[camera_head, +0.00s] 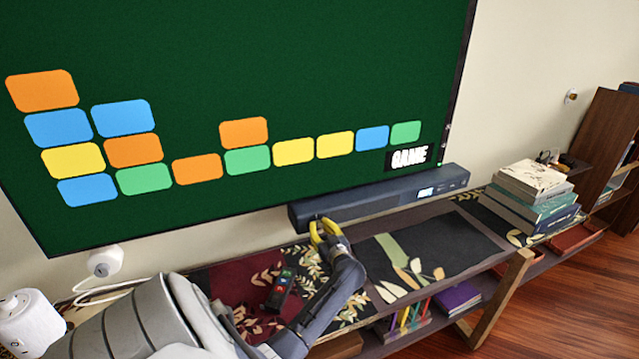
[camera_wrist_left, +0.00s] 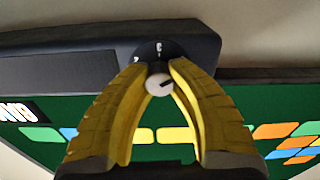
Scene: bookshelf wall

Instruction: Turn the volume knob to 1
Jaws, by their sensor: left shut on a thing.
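The volume knob (camera_wrist_left: 159,84) is a small round light-grey knob with a dark pointer mark, on the end of the dark soundbar (camera_wrist_left: 70,75) in the left wrist view. A black dial (camera_wrist_left: 152,50) with white digits, one like a 3, shows beside it. The yellow fingertips of my left gripper (camera_wrist_left: 160,72) are on both sides of the knob, shut on it. In the head view the left gripper (camera_head: 325,230) is at the left front end of the soundbar (camera_head: 380,200). The knob is hidden there by the fingers. My right gripper is not in view.
A large screen (camera_head: 250,70) with coloured tiles hangs above the soundbar. A dark remote-like object (camera_head: 280,290) lies on the patterned shelf below my left arm. Stacked books (camera_head: 535,195) stand at the right. The dark leaf-patterned mat (camera_head: 430,250) is clear.

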